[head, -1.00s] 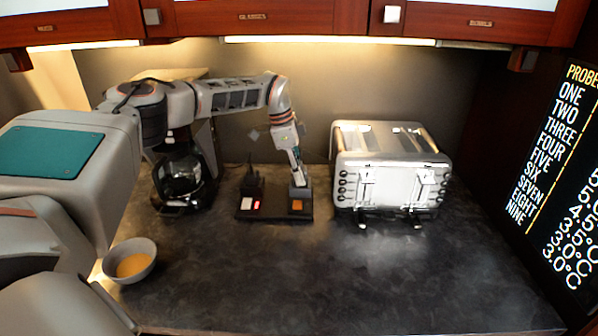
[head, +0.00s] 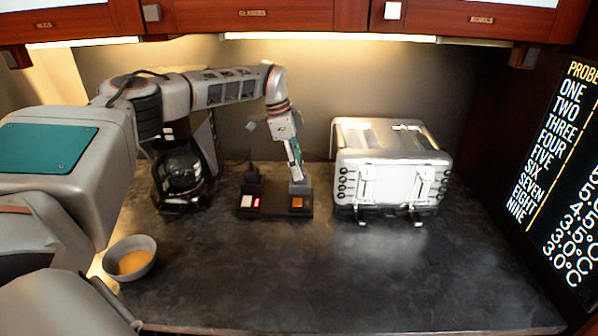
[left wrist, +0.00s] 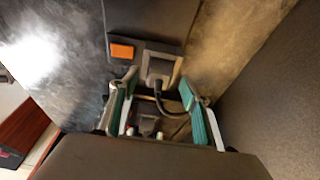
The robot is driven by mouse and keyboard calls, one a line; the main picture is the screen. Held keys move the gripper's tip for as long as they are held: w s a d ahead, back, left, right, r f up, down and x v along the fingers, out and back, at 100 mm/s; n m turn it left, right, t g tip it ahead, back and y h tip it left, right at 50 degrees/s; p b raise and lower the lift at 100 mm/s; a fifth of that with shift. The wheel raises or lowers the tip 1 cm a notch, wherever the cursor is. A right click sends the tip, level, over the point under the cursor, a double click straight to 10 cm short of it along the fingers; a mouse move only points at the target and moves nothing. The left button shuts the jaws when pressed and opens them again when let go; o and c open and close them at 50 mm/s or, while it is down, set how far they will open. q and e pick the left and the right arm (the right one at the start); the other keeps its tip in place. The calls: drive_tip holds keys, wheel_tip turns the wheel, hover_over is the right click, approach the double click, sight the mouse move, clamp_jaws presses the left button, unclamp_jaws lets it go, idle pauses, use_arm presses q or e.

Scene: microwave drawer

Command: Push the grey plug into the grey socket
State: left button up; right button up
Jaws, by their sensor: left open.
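The grey plug (left wrist: 158,68) stands in the square grey socket (left wrist: 178,70) at the right end of a dark power strip. Its dark cord curves away between my fingers. In the head view the plug and socket show as a grey block (head: 300,187) behind the orange switch. How deep the plug sits cannot be seen exactly. My left gripper (left wrist: 158,86) is open, with its green-padded fingers on either side of the plug and cord and gaps visible on both sides. In the head view it (head: 297,178) reaches down at the socket. My right gripper is not in view.
The power strip (head: 272,212) also holds a black plug (head: 252,184) at its left. The orange switch (head: 297,202) looks lit. A toaster (head: 390,165) stands close right, a coffee maker (head: 180,175) left, a bowl (head: 130,258) front left. The front counter is clear.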

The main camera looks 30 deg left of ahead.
use_arm(q)
drive_tip(key=v, duration=0.5)
idle(0.5)
